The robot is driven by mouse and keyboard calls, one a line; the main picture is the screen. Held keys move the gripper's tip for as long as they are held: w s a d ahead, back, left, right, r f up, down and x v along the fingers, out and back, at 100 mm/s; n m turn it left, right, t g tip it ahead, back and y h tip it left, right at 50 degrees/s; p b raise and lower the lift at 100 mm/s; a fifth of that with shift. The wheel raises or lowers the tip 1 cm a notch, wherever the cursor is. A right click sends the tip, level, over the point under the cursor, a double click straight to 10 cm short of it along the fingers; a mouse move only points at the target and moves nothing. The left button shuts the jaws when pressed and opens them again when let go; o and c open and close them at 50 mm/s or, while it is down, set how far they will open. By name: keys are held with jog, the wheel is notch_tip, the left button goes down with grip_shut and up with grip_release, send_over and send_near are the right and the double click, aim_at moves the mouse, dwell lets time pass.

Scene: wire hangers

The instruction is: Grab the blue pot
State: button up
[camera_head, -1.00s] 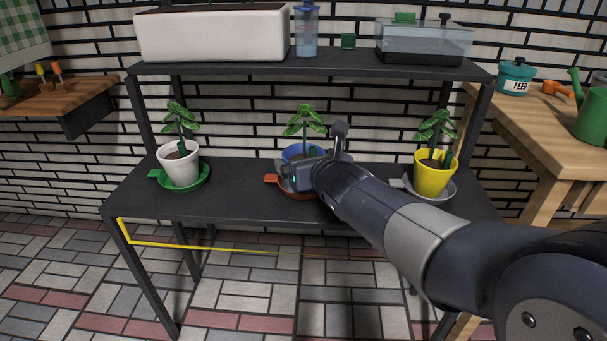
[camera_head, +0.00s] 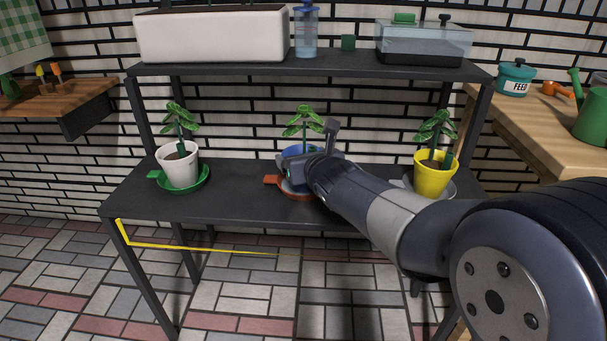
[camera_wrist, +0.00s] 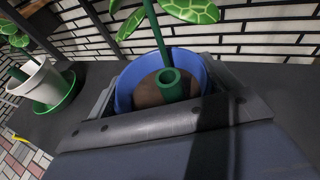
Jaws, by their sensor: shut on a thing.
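The blue pot (camera_head: 293,152) stands on the middle of the black shelf, holding a green leafy plant (camera_head: 303,122). It sits over a terracotta-red saucer (camera_head: 271,180). My gripper (camera_head: 303,168) is at the front of the pot and hides most of it in the head view. In the wrist view the blue pot (camera_wrist: 206,62) shows its rim, dark soil and a green tube. My gripper (camera_wrist: 165,110) is shut on the pot there, with a jaw across its near side. Whether the pot touches the saucer is hidden.
A white pot (camera_head: 179,168) on a green saucer (camera_head: 207,180) stands left. A yellow pot (camera_head: 434,177) on a grey saucer (camera_head: 452,188) stands right, close to my arm. The upper shelf (camera_head: 335,66) overhangs behind the plants.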

jog(key=shift+r, duration=0.1)
jog(key=c, duration=1.2)
